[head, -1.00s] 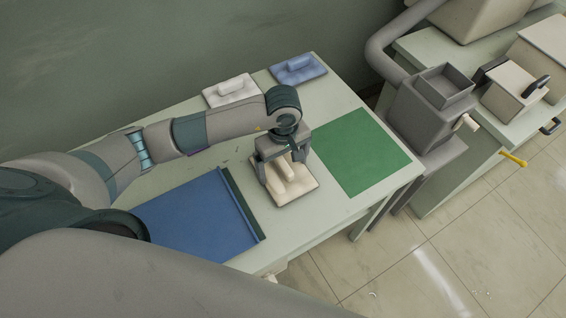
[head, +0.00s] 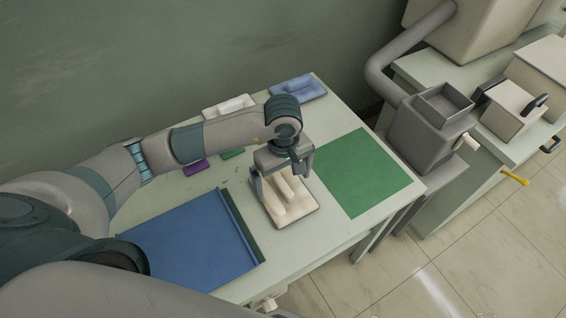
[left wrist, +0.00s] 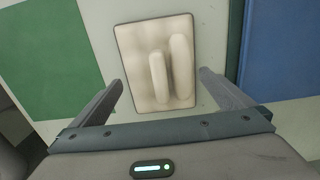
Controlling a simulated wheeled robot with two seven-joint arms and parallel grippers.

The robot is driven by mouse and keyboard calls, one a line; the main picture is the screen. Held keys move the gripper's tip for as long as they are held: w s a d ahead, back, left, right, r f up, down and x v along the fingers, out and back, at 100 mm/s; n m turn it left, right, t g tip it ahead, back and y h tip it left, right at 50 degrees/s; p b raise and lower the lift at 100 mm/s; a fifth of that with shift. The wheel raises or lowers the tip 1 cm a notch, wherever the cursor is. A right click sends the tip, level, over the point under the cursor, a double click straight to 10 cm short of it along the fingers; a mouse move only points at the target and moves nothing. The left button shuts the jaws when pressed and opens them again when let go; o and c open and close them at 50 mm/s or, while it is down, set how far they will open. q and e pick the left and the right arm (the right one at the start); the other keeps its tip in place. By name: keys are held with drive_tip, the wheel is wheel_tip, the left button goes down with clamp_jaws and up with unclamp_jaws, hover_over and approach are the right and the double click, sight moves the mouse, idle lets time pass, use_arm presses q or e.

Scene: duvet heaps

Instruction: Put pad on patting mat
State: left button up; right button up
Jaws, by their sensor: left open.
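A cream pad (head: 292,213) with a raised grip lies flat on the table between a blue mat (head: 190,244) on the left and a green mat (head: 366,172) on the right. My left gripper (head: 283,184) is over the pad, its open fingers on either side of the grip. In the left wrist view the pad (left wrist: 138,45) lies beyond and between the open fingers (left wrist: 160,84), and nothing is clamped. The green mat (left wrist: 45,60) and blue mat (left wrist: 285,55) flank it there. Which mat is the patting mat I cannot tell. My right gripper is out of view.
A white pad (head: 228,107) and a blue pad (head: 299,88) lie at the table's back. Small purple (head: 195,167) and green (head: 232,153) pieces show beside my left arm. A grey machine (head: 425,130) stands past the table's right edge. The green mat is empty.

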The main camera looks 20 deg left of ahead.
sight(283, 184)
use_arm(q)
wheel_tip(283, 184, up, 8)
drive_tip(key=shift+w+b, duration=0.1)
drive_tip(key=shift+b, duration=1.05)
drive_tip(key=shift+r, duration=0.55)
